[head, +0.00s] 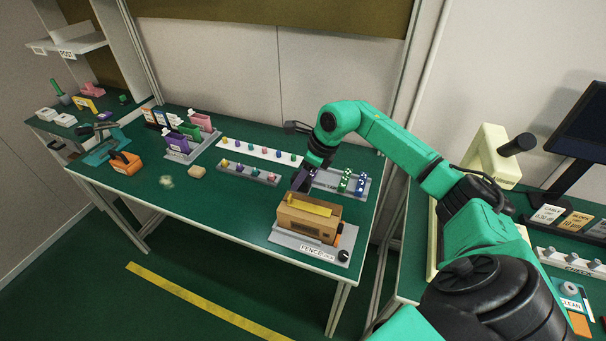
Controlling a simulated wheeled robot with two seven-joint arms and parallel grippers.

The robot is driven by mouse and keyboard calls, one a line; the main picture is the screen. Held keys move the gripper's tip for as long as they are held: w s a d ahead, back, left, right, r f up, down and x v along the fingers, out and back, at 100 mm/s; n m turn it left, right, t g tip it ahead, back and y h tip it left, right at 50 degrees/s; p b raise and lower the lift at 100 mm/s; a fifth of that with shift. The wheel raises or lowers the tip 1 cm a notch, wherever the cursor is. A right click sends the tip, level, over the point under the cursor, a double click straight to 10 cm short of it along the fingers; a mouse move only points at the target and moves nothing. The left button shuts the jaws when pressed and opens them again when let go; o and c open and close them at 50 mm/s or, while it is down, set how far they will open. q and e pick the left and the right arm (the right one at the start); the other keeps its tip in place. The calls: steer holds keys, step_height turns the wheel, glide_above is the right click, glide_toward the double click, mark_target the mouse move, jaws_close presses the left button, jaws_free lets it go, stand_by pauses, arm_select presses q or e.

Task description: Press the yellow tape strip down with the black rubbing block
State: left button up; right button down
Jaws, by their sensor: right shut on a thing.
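A brown carton (305,224) sits on the grey FENCE plate (281,238) at the front right of the green table. The yellow tape strip (312,208) runs along its top. My right gripper (303,182) points down just behind the carton's top left end. It is shut on a small dark thing that looks like the black rubbing block; it is hard to tell apart from the dark fingers. I cannot tell whether it touches the carton. My left gripper is not in view.
Trays with small coloured pieces (247,174) stand to the left. The table's front left middle is clear.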

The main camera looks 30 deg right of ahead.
steer(key=shift+f+b, duration=2.45)
steer(key=shift+f, duration=0.55)
steer(key=shift+f+b, duration=0.4)
steer(key=shift+f, duration=0.15)
step_height(320, 180, up, 7)
steer(key=p, duration=0.5)
